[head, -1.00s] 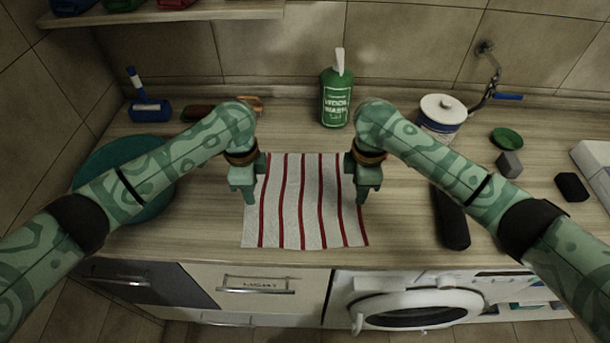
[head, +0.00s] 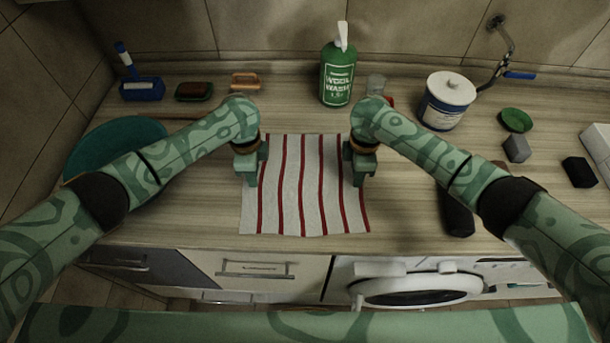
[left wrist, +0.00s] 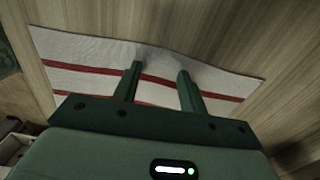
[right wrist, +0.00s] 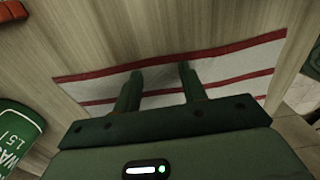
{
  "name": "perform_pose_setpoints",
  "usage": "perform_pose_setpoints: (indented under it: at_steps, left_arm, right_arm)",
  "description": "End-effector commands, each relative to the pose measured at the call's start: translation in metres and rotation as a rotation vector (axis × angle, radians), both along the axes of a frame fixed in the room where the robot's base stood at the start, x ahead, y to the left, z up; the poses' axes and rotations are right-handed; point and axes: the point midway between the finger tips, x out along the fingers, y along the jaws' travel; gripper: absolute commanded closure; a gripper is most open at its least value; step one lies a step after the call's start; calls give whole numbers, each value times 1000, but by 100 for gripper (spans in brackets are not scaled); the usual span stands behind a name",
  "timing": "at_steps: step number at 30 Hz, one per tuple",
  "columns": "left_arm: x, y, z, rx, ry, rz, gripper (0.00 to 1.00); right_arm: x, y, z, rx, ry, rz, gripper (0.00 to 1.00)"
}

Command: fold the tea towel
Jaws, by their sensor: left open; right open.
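The tea towel (head: 305,200) is white with red stripes and lies flat and spread out on the wooden counter. My left gripper (head: 247,183) is at the towel's left edge, and my right gripper (head: 360,183) is at its right edge. Both point down. In the left wrist view, the open left fingers (left wrist: 158,75) reach over the towel's edge (left wrist: 85,50). In the right wrist view, the open right fingers (right wrist: 160,76) reach over the opposite edge (right wrist: 235,55). Neither gripper holds cloth. Whether the fingertips touch the towel is hard to tell.
A green wool wash bottle (head: 338,75) stands behind the towel. A white tub (head: 446,100) is at the back right, and a teal basin (head: 95,150) is at the left. A dark object (head: 457,215) lies right of the towel. The counter's front edge is just before the towel.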

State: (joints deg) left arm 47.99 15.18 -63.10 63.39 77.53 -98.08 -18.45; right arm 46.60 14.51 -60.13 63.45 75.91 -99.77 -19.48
Motion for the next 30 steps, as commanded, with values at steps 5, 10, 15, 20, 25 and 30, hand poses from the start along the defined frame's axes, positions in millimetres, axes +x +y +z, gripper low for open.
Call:
perform_pose_setpoints:
  at_steps: [5, 10, 15, 20, 25, 30]
  left_arm:
    - [0, 0, 0, 0, 0, 0, 58]
    - [0, 0, -3, 0, 1, 0, 65]
    - [0, 0, -3, 1, 2, 0, 89]
    - [-1, 0, -3, 1, 2, 0, 100]
    - [-1, 0, -3, 1, 2, 0, 100]
    - [-1, 0, -2, 1, 2, 0, 100]
  right_arm:
    - [0, 0, 0, 0, 0, 1, 58]
    - [0, 0, -3, 1, 1, 0, 65]
    - [0, 0, -3, 0, 1, 0, 89]
    - [-1, 0, -3, 0, 2, 0, 100]
    - [-1, 0, -3, 0, 2, 0, 100]
    - [-1, 0, -2, 0, 2, 0, 100]
